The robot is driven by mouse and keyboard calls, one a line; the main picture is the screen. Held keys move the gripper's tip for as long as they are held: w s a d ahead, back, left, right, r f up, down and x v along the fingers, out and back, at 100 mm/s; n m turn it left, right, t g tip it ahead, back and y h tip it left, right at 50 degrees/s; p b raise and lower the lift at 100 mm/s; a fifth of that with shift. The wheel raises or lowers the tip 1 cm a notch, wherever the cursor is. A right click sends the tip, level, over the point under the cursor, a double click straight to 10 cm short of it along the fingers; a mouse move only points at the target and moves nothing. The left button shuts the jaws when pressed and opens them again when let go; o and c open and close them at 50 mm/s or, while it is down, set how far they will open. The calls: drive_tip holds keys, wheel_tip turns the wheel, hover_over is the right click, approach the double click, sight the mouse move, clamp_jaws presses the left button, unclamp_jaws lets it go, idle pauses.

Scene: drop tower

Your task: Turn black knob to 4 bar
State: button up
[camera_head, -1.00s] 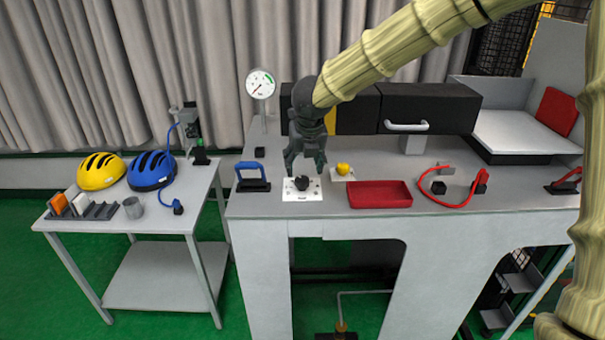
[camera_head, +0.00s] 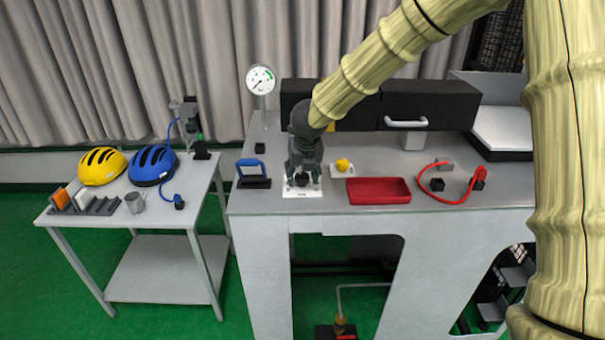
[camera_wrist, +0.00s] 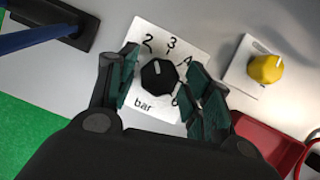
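The black knob (camera_wrist: 159,75) sits on a white plate (camera_wrist: 148,114) marked with numbers and the word "bar". In the wrist view I can read 2, 3 and part of a 4, and a 6 partly hidden by a finger. The knob's light mark points up, between the 2 and the 3. My gripper (camera_wrist: 163,88) is open, with one finger on each side of the knob and a gap to it. In the head view my gripper (camera_head: 303,178) is right over the knob. The round gauge (camera_head: 260,80) stands behind; its reading is too small to tell.
A yellow knob (camera_head: 342,165) on its own white plate is just right of my gripper. A red tray (camera_head: 378,191) lies further right, and a blue-handled tool (camera_head: 252,173) stands close on the left. Black cabinets (camera_head: 430,106) are behind.

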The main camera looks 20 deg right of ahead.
drive_tip(key=c, duration=0.6)
drive_tip(key=shift+f+b, duration=0.1)
drive_tip(key=shift+b, duration=0.25)
drive_tip(key=shift+f+m+h+b, duration=0.1)
drive_tip(key=shift+m+h+b, duration=0.2)
drive_tip(key=shift+m+b, duration=0.35)
drive_tip(key=m+b, duration=0.1)
drive_tip(key=m+h+b, duration=0.1)
drive_tip(key=m+b, duration=0.1)
drive_tip(key=shift+w+a+m, duration=0.1)
drive_tip(key=shift+a+m, duration=0.05)
drive_tip(key=shift+m, duration=0.1)
drive_tip(key=m+g+h+b, duration=0.1)
drive_tip(key=m, duration=0.1)
drive_tip(key=m+g+h+b, duration=0.1)
drive_tip(key=m+b, duration=0.1)
drive_tip(key=m, duration=0.1)
drive_tip(key=shift+a, duration=0.1)
drive_tip(key=m+g+b, duration=0.1)
drive_tip(key=m, duration=0.2)
drive_tip(key=m+g+b, duration=0.1)
drive_tip(key=m, duration=0.2)
drive_tip(key=shift+w+h, duration=0.15)
drive_tip(key=shift+h, duration=0.15)
drive_tip(key=shift+r, duration=0.2)
